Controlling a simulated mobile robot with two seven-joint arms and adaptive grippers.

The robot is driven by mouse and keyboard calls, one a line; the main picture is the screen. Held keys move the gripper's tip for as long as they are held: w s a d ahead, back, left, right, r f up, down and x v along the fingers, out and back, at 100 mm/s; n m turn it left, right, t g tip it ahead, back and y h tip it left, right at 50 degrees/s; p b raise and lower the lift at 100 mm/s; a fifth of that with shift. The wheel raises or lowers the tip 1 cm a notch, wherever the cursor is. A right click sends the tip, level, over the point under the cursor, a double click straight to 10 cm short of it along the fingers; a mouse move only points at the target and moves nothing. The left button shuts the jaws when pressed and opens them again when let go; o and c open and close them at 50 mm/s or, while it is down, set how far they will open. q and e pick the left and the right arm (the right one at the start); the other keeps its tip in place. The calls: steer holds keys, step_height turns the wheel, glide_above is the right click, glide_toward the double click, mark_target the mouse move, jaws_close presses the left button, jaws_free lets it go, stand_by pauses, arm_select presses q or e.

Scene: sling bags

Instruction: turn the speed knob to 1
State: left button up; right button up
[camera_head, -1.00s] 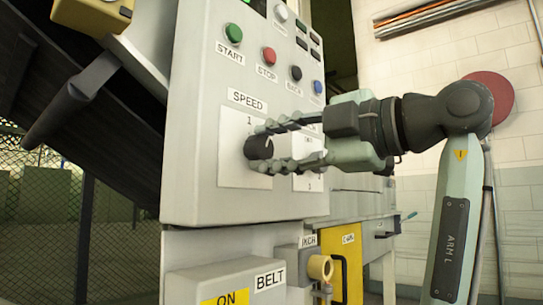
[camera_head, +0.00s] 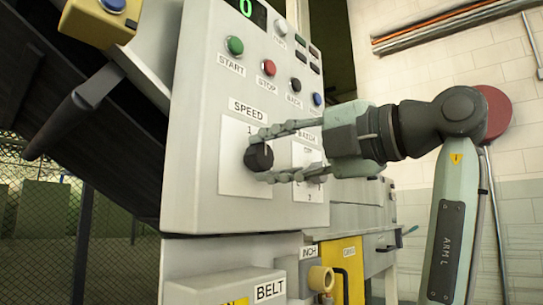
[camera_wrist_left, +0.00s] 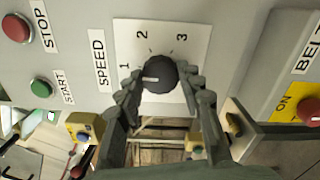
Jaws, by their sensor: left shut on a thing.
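The speed knob (camera_head: 259,157) is a round black knob on a white plate (camera_head: 232,180) under the SPEED label. My left gripper (camera_head: 264,154), on the arm marked ARM L, reaches in from the right side of the head view. Its two fingers are shut on the knob, one on each side. In the left wrist view the knob (camera_wrist_left: 160,74) sits between the fingertips. Its white pointer mark faces left, toward the side of the printed 1 and slightly below it. The 2 and 3 stand above the knob there. My right gripper is out of view.
The grey panel also carries a green START button (camera_head: 235,46), a red STOP button (camera_head: 269,68), a black button and a blue button. A BATCH plate (camera_head: 307,155) is partly hidden behind my gripper. Below stands a BELT box (camera_head: 225,285).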

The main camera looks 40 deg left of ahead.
arm_select(q)
steer(key=o, duration=1.1)
steer(key=shift+o, duration=0.2)
steer(key=d, duration=0.7)
steer(key=shift+s+d, duration=0.3)
steer(key=shift+s, duration=0.05)
